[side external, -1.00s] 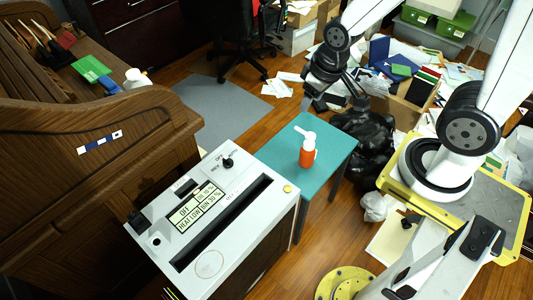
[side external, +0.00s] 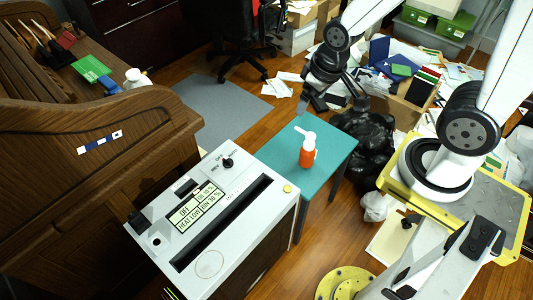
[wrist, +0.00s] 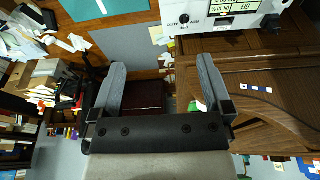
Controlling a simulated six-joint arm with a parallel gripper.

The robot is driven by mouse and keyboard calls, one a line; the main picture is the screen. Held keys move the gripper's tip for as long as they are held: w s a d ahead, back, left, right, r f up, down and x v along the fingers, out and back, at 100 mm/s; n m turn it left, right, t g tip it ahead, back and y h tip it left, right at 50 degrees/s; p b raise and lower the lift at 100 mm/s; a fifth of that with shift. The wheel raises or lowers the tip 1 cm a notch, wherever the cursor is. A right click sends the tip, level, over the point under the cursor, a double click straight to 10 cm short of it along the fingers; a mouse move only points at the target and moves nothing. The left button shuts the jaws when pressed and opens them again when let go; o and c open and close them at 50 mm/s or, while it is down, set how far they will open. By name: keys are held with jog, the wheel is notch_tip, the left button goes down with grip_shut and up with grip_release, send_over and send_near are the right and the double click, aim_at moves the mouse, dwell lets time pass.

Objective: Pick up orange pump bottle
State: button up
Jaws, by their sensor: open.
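The orange pump bottle (side external: 307,157) with a white pump top stands upright on a small teal table (side external: 335,147) in the side external view. My gripper (side external: 310,103) hangs beyond the table's far edge, above and behind the bottle, apart from it. In the wrist view my gripper (wrist: 161,75) shows two dark fingers spread wide with nothing between them.
A white shredder-like machine (side external: 215,215) with a dark slot stands beside the table, in front-left. A wooden roll-top desk (side external: 110,150) is at left. Black bags (side external: 368,140), boxes and papers crowd the right. A grey mat (side external: 222,108) lies behind on the floor.

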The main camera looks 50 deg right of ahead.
jog(key=shift+r, duration=0.2)
notch_tip(320, 180, up, 4)
jog(key=t+h, duration=0.2)
jog(key=t, duration=0.6)
send_over(314, 152)
jog(key=s, duration=0.1)
jog(key=s+f+t+y, duration=0.1)
jog(key=f, duration=1.4)
jog(key=s+f+n+t+y, duration=0.1)
jog(key=f, duration=1.4)
jog(key=s+d+f+y, duration=0.1)
jog(key=f+y, duration=0.1)
jog(key=f, duration=1.3)
jog(key=shift+s+n+t, duration=0.4)
jog(key=shift+w+f, duration=0.1)
jog(key=shift+x, duration=1.25)
